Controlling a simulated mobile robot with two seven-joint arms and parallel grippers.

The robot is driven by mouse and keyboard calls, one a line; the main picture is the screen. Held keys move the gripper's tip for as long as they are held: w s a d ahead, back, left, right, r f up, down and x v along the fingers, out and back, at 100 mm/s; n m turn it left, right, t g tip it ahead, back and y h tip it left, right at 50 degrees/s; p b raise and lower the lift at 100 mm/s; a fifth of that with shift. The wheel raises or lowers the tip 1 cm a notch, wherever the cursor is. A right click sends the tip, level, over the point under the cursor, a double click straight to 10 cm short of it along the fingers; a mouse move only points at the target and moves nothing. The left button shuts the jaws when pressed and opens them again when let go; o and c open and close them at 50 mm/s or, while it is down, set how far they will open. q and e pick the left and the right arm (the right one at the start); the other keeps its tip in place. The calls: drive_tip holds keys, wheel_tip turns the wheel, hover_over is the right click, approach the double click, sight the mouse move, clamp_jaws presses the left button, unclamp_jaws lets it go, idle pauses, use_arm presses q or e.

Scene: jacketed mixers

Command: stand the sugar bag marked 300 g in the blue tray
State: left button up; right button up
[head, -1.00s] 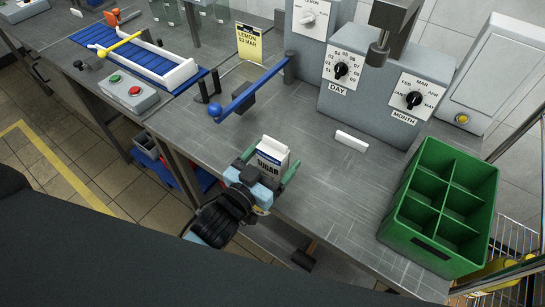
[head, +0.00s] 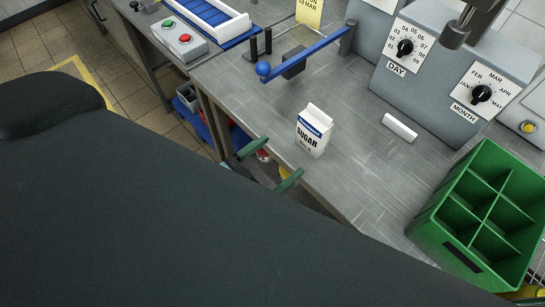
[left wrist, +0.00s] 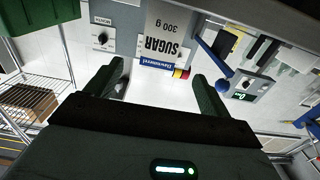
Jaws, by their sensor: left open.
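The white sugar bag (head: 313,133) with a blue band stands upright on the grey bench near its front edge. In the left wrist view the bag (left wrist: 163,38) appears upside down and its print reads 300 g. My left gripper (head: 271,165) is open and empty, with green fingers in front of the bag and apart from it. In the left wrist view its fingers (left wrist: 158,82) are spread with the bag beyond them. A blue object (head: 203,128) shows below the bench, partly hidden; I cannot tell whether it is the blue tray.
A blue lever (head: 305,53) with a ball end stands behind the bag. A grey machine with DAY and MONTH dials (head: 440,88) is at the back right. A small white block (head: 399,127) lies before it. A green divided crate (head: 440,218) is at the right.

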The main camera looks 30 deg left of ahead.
use_arm(q)
drive_tip(key=shift+s+a, duration=0.1)
drive_tip(key=shift+s, duration=0.15)
drive_tip(key=s+a+f+n+g+y, duration=0.1)
drive_tip(key=s+f+g, duration=0.3)
drive_tip(key=s+f, duration=0.6)
drive_tip(key=s+a+f+n+g+y, duration=0.1)
drive_tip(key=s+a+f+g+y, duration=0.2)
drive_tip(key=s+f, duration=0.7)
wheel_tip(320, 180, down, 7)
drive_tip(key=shift+a+g, duration=0.65)
drive_tip(key=shift+g, duration=0.55)
drive_tip(key=c, duration=0.3)
drive_tip(key=shift+d, duration=0.15)
